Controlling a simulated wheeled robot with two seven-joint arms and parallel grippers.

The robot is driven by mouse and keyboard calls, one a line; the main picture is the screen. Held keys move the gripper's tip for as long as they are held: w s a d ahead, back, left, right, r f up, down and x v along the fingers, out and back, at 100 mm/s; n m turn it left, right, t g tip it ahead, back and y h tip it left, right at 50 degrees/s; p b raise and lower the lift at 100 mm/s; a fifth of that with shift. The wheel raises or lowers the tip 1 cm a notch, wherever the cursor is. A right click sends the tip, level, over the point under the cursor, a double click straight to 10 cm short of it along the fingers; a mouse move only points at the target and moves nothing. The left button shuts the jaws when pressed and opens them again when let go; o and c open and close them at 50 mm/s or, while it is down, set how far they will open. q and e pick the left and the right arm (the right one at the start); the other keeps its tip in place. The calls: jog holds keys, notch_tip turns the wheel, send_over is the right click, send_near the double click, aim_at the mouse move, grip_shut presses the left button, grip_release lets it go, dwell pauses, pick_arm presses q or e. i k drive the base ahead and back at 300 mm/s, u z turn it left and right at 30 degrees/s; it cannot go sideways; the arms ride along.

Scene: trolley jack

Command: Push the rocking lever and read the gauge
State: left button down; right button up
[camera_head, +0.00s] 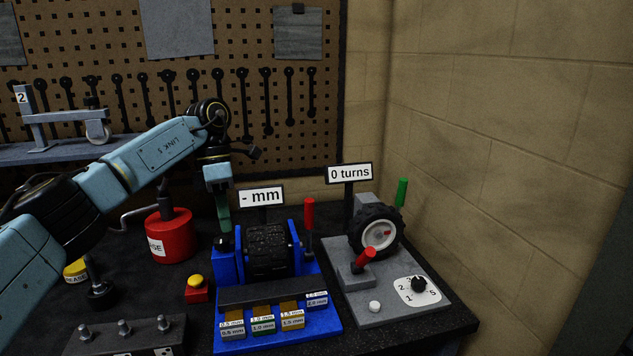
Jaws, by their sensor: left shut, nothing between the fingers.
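My left gripper (224,224) comes in from the left and points down, shut and empty. Its tip is just above or at a dark cap (224,242) on the left of the blue fixture (320,330); I cannot tell whether they touch. The blue fixture holds a black ribbed roller (267,250) and has an upright red lever (309,214) at its right side. A sign behind it reads "- mm" (261,196). I cannot tell for sure which part is the rocking lever. My right gripper is out of view.
Right of it, a grey fixture (400,315) carries a wheel (377,232), a tilted red handle (364,258), a dial (418,285) and a "0 turns" sign (349,172). A red canister (169,235) and yellow button (195,281) stand left. A pegboard (270,55) rises behind.

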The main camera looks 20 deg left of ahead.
aim_at(309, 211)
jog(key=i, duration=1.15)
